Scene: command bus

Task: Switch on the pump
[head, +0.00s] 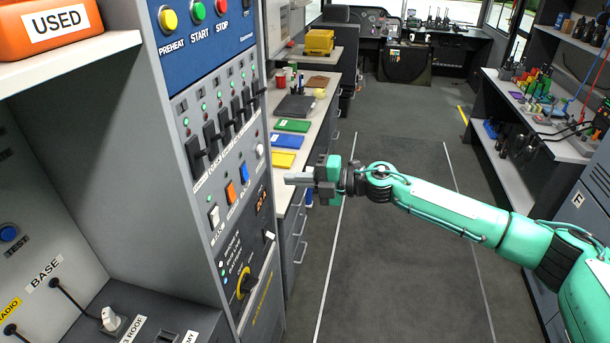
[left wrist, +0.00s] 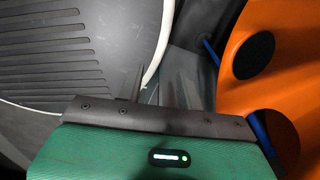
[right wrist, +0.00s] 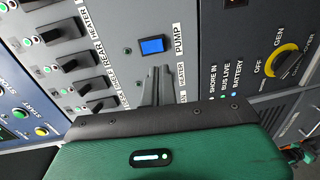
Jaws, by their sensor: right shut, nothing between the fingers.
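The pump switch is a blue rocker (right wrist: 152,46) with the label PUMP beside it in the right wrist view. In the head view the blue rocker (head: 243,173) sits on the grey panel, right of an orange rocker (head: 230,192) and a white one (head: 214,216). My right gripper (head: 288,180) is shut and empty, to the right of the panel and apart from it. In the right wrist view its fingertips (right wrist: 158,75) appear just below the blue rocker. My left gripper (left wrist: 138,85) shows only in the left wrist view, where its jaw opening is unclear.
Black levers (head: 222,137) stand in a row above the rockers. A counter (head: 301,150) with colored folders lies behind the panel. The aisle floor (head: 400,240) is clear. An orange object (left wrist: 240,60) is close to my left wrist.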

